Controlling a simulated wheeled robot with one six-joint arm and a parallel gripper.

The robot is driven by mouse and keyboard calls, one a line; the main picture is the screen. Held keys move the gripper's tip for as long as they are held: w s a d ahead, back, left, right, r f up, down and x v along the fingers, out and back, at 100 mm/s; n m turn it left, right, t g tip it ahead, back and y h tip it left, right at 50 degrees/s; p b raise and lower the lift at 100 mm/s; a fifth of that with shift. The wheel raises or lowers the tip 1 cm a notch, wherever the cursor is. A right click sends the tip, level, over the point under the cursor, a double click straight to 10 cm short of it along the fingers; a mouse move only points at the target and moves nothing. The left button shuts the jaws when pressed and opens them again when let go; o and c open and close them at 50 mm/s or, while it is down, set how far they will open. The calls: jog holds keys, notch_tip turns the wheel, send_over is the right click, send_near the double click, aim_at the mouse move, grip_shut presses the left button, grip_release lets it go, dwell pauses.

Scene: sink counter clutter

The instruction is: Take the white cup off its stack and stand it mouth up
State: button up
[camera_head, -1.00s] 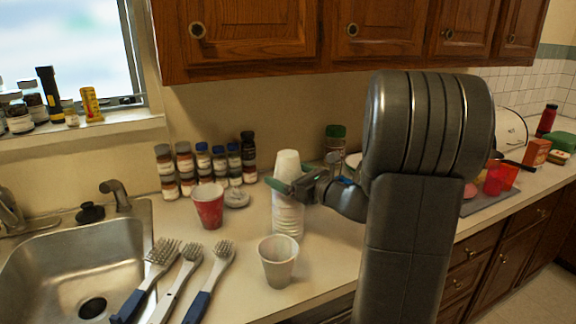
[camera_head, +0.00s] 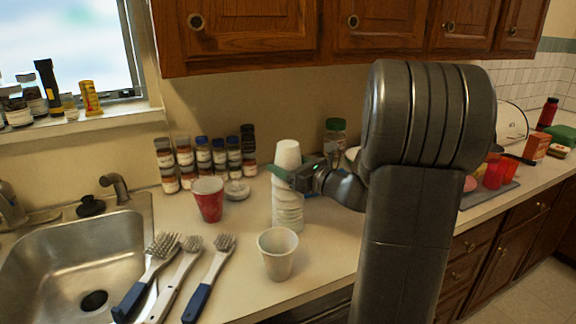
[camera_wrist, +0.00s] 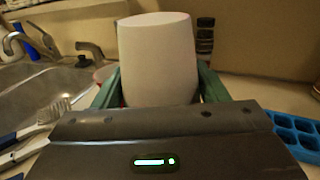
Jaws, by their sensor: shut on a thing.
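A white cup (camera_head: 287,150) sits mouth down at the top of a stack of white cups (camera_head: 287,214) on the counter. The same cup fills the middle of the wrist view (camera_wrist: 157,55), its closed base up. My gripper (camera_head: 284,173) reaches in from the right and is shut on this cup, with a green finger on each side of it. The cup looks level and in line with the stack. The fingers hide its lower part, so I cannot tell whether it touches the cup below.
A separate whitish cup (camera_head: 278,256) stands mouth up in front of the stack. A red cup (camera_head: 208,200) stands to the left, before several small bottles (camera_head: 203,158). Three brushes (camera_head: 209,277) lie near the sink (camera_head: 70,262). Some counter right of the front cup is clear.

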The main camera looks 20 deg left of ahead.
aim_at(288, 144)
notch_tip(288, 144, up, 10)
jog(key=shift+p, duration=0.7)
notch_tip(288, 144, up, 8)
jog(key=p, duration=0.6)
jog(key=shift+p, duration=0.4)
jog(key=shift+f, duration=0.15)
